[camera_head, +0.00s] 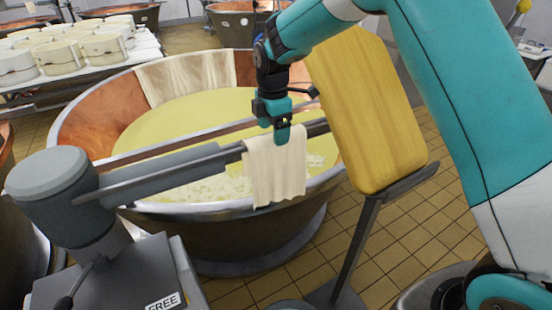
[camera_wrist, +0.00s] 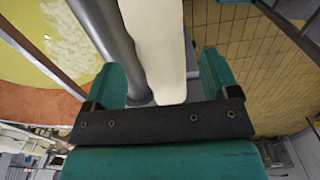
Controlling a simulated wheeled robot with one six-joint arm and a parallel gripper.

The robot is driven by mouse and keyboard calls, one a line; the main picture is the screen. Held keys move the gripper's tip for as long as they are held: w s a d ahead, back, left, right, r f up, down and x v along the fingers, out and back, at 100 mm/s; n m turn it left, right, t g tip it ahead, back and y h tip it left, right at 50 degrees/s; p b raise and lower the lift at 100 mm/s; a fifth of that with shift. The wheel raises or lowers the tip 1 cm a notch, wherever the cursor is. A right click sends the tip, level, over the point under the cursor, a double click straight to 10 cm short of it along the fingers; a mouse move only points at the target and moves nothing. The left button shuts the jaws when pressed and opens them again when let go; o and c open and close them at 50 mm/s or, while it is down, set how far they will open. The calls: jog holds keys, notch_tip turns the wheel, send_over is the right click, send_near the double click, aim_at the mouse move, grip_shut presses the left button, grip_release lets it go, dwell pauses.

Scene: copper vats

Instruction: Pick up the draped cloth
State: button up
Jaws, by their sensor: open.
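A cream cloth (camera_head: 276,178) hangs draped over a dark bar that crosses the near side of a copper vat. My gripper (camera_head: 283,137) is right at the cloth's top edge, pointing down. In the wrist view the pale cloth (camera_wrist: 155,45) shows between the two teal fingers of my gripper (camera_wrist: 165,77), which are spread apart. A grey pipe lies beside the cloth there, also between the fingers. I cannot tell whether a finger touches the cloth.
The vat (camera_head: 250,208) holds yellow liquid with pale curds. Another cloth (camera_head: 187,76) hangs at its back rim. A yellow wooden board (camera_head: 368,110) stands close right of my gripper. A grey motor-like unit (camera_head: 65,190) is at left. White round moulds (camera_head: 62,55) fill a table behind.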

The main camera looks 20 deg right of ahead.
jog(key=p, duration=0.2)
send_over(275, 167)
jog(key=w, duration=0.3)
jog(key=shift+s+d+f, duration=0.1)
jog(key=shift+d+f, duration=0.15)
jog(key=shift+f, duration=0.9)
jog(key=shift+s+d+f, duration=0.1)
jog(key=shift+d+f, duration=0.1)
jog(key=shift+f, duration=0.95)
jog(key=shift+c, duration=0.5)
jog(key=c, duration=1.2)
jog(key=shift+r, duration=0.1)
jog(key=shift+c, duration=0.2)
